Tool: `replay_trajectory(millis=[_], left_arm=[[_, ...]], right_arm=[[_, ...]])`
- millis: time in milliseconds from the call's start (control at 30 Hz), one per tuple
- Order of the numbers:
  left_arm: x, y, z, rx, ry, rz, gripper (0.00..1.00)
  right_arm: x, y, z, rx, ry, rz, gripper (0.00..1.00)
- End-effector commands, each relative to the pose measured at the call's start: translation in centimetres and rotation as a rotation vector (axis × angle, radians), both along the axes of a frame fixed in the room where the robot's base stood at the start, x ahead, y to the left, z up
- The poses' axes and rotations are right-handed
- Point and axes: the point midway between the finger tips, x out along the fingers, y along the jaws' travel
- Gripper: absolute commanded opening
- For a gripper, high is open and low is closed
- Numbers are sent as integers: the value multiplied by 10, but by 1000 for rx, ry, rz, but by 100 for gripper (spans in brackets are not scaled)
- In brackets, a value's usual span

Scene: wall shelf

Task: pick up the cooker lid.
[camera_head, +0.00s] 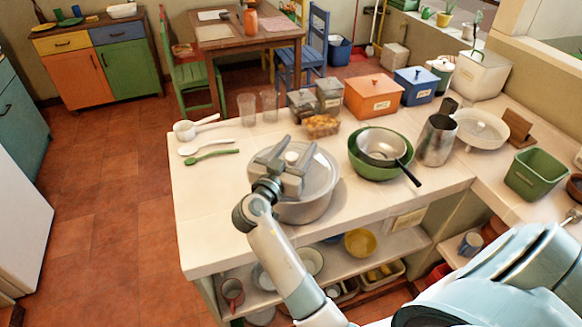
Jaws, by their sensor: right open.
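The cooker lid (322,178) is a round, silvery lid with a pale knob (291,157). It rests on a wide metal pot (308,211) on the white counter. My right gripper (287,156) is over the lid, its two fingers apart and pointing away from me. The knob shows between the fingers. I cannot tell whether the fingers touch it or stay above it. My right gripper and wrist hide the near left part of the lid. My left gripper is not in view.
On the counter (221,226), a green bowl (371,170) holding a pan stands right of the pot. White and green spoons (212,156) lie to the left. Glasses, jars and an orange box (373,97) stand behind. The counter's left front corner is clear.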

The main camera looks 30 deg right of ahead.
Motion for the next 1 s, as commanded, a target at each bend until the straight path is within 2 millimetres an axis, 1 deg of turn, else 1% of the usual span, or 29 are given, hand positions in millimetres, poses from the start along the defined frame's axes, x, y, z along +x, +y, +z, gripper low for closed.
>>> replay_trajectory(millis=[133, 333, 367, 500, 767, 867, 1000], left_arm=[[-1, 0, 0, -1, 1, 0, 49], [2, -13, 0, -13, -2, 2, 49], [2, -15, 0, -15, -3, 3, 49], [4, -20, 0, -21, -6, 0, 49], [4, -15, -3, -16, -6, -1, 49], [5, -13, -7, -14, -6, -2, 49], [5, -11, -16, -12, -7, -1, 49]], right_arm=[[0, 0, 0, 0, 0, 0, 49], [0, 0, 0, 0, 0, 0, 1], [0, 0, 0, 0, 0, 0, 0], [0, 0, 1, -1, -2, 0, 0], [0, 0, 5, 0, -4, 0, 0], [1, 0, 11, 2, -6, 0, 0], [0, 0, 27, 2, -9, -1, 0]])
